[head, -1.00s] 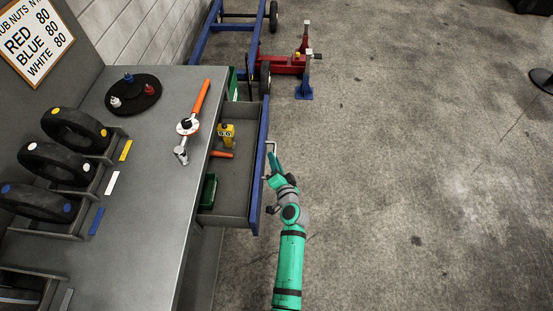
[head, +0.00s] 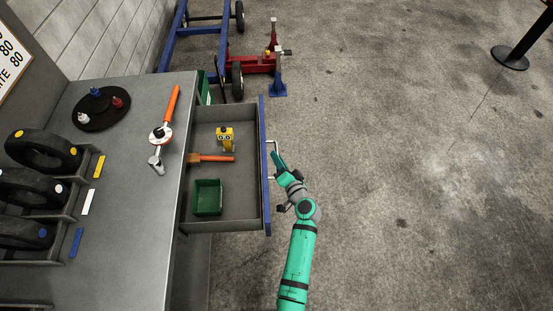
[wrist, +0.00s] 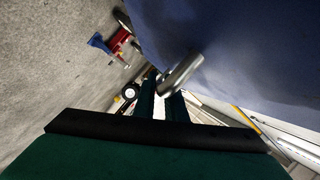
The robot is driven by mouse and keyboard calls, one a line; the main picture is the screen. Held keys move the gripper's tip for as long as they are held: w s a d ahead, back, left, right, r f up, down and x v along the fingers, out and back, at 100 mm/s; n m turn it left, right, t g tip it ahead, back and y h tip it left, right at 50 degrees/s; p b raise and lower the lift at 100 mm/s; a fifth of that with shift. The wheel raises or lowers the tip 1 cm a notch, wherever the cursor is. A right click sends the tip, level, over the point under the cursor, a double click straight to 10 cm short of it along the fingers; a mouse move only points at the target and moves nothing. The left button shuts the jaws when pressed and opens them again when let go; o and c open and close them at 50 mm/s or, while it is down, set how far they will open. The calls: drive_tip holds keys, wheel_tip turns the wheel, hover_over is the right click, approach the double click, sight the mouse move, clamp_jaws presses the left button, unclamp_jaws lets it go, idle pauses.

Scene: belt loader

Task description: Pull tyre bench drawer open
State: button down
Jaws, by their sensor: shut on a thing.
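The tyre bench drawer (head: 247,210) stands well out from the bench, its blue front (head: 266,205) facing right in the head view. Its metal handle (head: 275,147) is on that front, and also shows close up in the wrist view (wrist: 182,73). My gripper (head: 277,162) is at the handle, with its fingers shut on it; the exact contact is partly hidden. Inside the drawer lie a yellow device (head: 225,137), an orange-handled tool (head: 212,158) and a green bin (head: 207,197).
The grey bench top (head: 140,210) holds an orange-handled wrench (head: 170,105), a round black tray (head: 101,121) and tyres (head: 40,190). A blue frame cart (head: 185,40) and a red jack (head: 250,63) stand beyond. The floor to the right is clear up to a black post (head: 515,55).

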drive_tip(key=shift+f, duration=0.15)
drive_tip(key=c, duration=1.8)
unclamp_jaws()
drive_tip(key=v, duration=1.1)
